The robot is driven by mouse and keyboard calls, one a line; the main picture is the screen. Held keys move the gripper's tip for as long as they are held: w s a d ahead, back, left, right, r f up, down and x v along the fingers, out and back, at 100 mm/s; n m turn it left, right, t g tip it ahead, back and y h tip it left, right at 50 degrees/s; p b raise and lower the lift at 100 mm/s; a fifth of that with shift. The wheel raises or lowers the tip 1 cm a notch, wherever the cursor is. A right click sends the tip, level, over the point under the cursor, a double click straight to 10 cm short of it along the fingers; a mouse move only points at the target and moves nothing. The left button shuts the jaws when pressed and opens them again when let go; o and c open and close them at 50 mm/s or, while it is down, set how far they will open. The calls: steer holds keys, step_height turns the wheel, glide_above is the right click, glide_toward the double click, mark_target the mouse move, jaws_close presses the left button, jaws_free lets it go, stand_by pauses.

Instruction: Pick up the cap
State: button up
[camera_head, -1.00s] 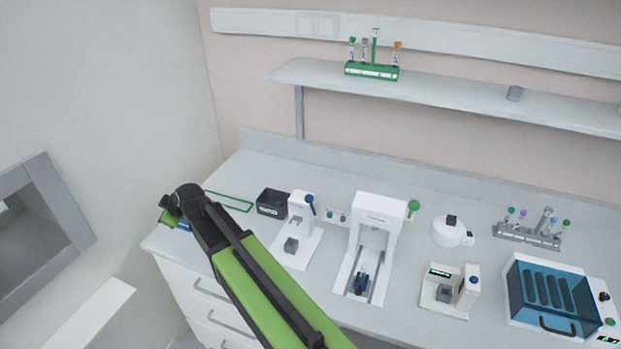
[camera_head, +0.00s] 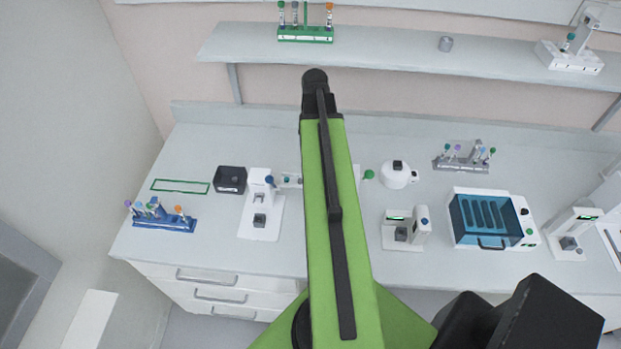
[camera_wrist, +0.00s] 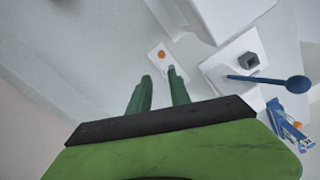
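My gripper (camera_wrist: 159,73) shows in the wrist view as two green fingers, spread apart with nothing visible between them. A small white plate (camera_wrist: 156,50) lies just past the fingertips. On it is a small round orange thing (camera_wrist: 161,54), which may be the cap; I cannot tell for sure. A second spot of orange shows beside the right finger, partly hidden by it. A small grey piece (camera_wrist: 171,69) shows at the right fingertip. In the head view the same kind of plate (camera_head: 290,181) is partly hidden behind my green arm, and my fingers are not visible.
A white device (camera_head: 262,215) with a blue knob (camera_wrist: 297,84) stands beside the plate. A black box (camera_head: 231,179), a blue tube rack (camera_head: 165,222) and a green outline (camera_head: 180,186) are further left. A blue-lidded machine (camera_head: 487,218) is at right. A shelf (camera_head: 400,55) runs above the bench.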

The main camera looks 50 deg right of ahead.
steer(key=f+b, duration=0.3)
steer(key=f, duration=0.1)
steer(key=f+b, duration=0.3)
steer(key=b, duration=0.1)
steer(key=f+b, duration=0.4)
steer(key=shift+w+a+f, duration=0.25)
steer(key=shift+f, duration=0.1)
steer(key=f+b, duration=0.6)
steer(key=shift+s, duration=0.2)
steer(key=shift+r, duration=0.2)
steer(key=shift+c, duration=0.4)
jaws_close()
